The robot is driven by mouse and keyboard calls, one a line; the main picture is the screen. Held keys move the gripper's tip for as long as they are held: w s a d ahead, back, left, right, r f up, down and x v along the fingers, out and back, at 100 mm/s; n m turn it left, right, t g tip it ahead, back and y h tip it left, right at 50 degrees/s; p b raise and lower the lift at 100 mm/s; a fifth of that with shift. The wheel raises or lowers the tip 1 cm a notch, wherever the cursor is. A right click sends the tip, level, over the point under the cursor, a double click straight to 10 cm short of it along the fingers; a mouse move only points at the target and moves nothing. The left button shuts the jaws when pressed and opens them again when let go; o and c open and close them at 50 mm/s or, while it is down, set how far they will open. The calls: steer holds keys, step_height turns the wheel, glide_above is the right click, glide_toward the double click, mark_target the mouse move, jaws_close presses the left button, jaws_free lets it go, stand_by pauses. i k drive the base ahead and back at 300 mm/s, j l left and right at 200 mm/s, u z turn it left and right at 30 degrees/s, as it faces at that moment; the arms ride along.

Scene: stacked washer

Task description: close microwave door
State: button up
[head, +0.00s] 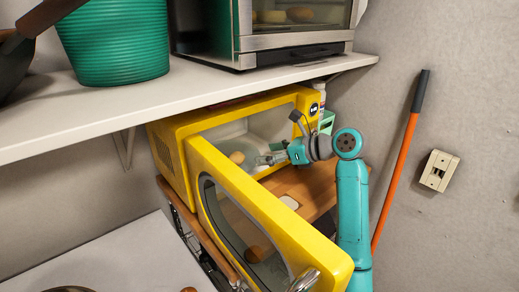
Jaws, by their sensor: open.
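A yellow microwave (172,160) sits on a wooden-topped stand below the shelf. Its yellow door (262,203) with a dark window stands wide open toward me, with a metal handle (304,281) near its free end. A light tan, roundish item (237,157) shows in the pale cavity. My gripper (265,159) is open at the front of the cavity, on the inner side of the door. It looks apart from the door, and I see nothing held in it. The fingertips are small, and whether they touch anything inside cannot be told.
A white shelf (105,118) runs above the microwave, bearing a teal ribbed pot (113,40) and a toaster oven (290,42). The wooden top (310,188) is mostly clear. An orange pole (396,180) leans on the right wall. A white surface (125,262) lies at lower left.

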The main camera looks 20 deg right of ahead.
mark_target(271, 248)
steer(key=k+l, duration=0.75)
steer(key=l, duration=0.2)
